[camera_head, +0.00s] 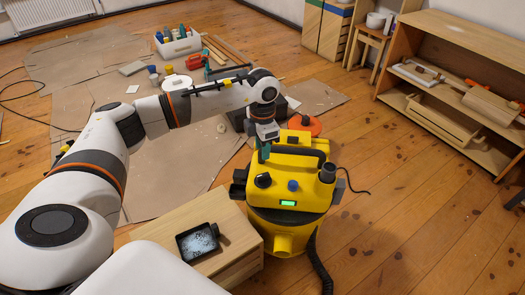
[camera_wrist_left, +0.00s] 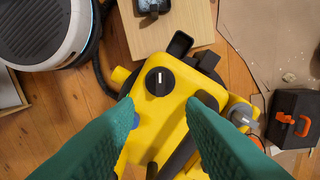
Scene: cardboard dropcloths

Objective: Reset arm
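My left arm reaches in from the left in the head view. Its gripper (camera_head: 265,153) is just above the yellow vacuum (camera_head: 285,222). In the left wrist view its green fingers (camera_wrist_left: 162,104) are spread apart with nothing held between them. Between and beyond the fingertips lies the vacuum's yellow top (camera_wrist_left: 148,137) with a black knob (camera_wrist_left: 160,82). A black handle (camera_wrist_left: 180,155) is partly hidden by the right finger. A blue knob (camera_head: 293,185) sits beside the black knob in the head view. My right gripper is not in view.
A low wooden box (camera_head: 239,262) with a black tray (camera_head: 199,242) stands left of the vacuum. A black hose (camera_head: 318,262) hangs at its right. Cardboard sheets (camera_head: 165,178) cover the floor behind. A wooden shelf (camera_head: 450,103) stands at right; floor between is mostly clear.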

